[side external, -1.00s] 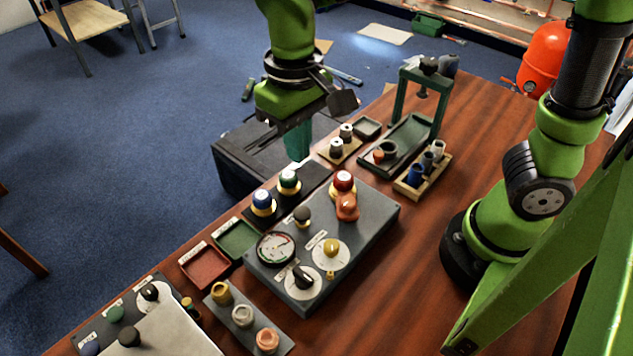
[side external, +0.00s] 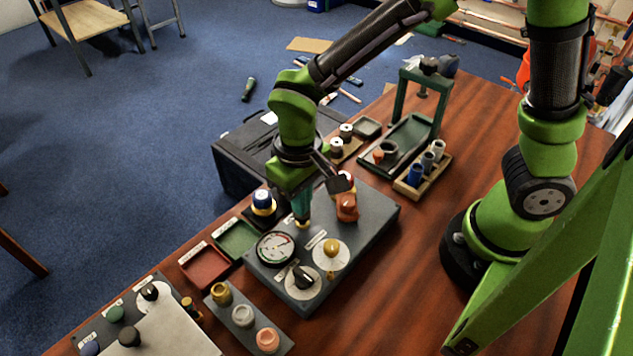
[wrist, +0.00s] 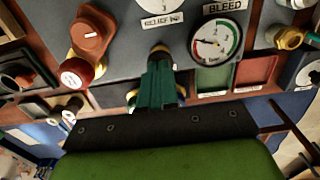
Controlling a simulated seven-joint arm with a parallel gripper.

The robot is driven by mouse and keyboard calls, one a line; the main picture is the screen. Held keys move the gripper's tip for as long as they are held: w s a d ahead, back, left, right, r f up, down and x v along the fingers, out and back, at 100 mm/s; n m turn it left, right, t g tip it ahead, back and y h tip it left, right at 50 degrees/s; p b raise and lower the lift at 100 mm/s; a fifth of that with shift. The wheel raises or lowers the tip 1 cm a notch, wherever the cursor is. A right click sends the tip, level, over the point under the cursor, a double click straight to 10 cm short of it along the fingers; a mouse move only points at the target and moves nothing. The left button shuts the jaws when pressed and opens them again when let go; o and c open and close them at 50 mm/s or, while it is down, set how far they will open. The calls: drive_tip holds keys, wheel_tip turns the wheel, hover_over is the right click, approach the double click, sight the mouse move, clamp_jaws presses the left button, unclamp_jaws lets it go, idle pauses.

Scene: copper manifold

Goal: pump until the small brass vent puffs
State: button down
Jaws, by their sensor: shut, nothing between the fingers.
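My gripper (side external: 302,214) is shut with its green fingers pointing down onto a dark knob with a brass collar (side external: 304,224) on the grey panel (side external: 370,215). In the wrist view the fingertips (wrist: 158,68) are right at the dark knob (wrist: 158,49), and its top is partly covered. Whether they touch it or press it down I cannot tell. The round gauge (side external: 276,247) is beside the knob; in the wrist view the gauge (wrist: 215,42) has its needle toward the left. I cannot identify the brass vent for certain, and no puff shows.
An orange lever (side external: 347,208) stands close right of my gripper. A brass knob (side external: 331,246) and a black knob (side external: 303,278) sit nearer the front. A blue-capped knob (side external: 263,203) is to the left. Red (side external: 205,267) and green (side external: 237,240) trays lie beside the panel.

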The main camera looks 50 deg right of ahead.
drive_tip(key=shift+f, duration=1)
drive_tip(key=shift+s+d+f, duration=0.1)
idle(0.3)
wheel_tip(320, 180, up, 14)
drive_tip(key=shift+r, duration=0.25)
idle(0.4)
drive_tip(key=s+d+r+m+t+y, duration=0.1)
drive_tip(key=s+d+r+m+t, duration=0.1)
drive_tip(key=d, duration=0.5)
drive_tip(key=s+d+r+m+t+y, duration=0.1)
drive_tip(key=s+d+r+m+t, duration=0.1)
drive_tip(key=d+t, duration=0.3)
drive_tip(key=s+d, duration=0.1)
drive_tip(key=d, duration=0.2)
drive_tip(key=shift+s+r, duration=0.15)
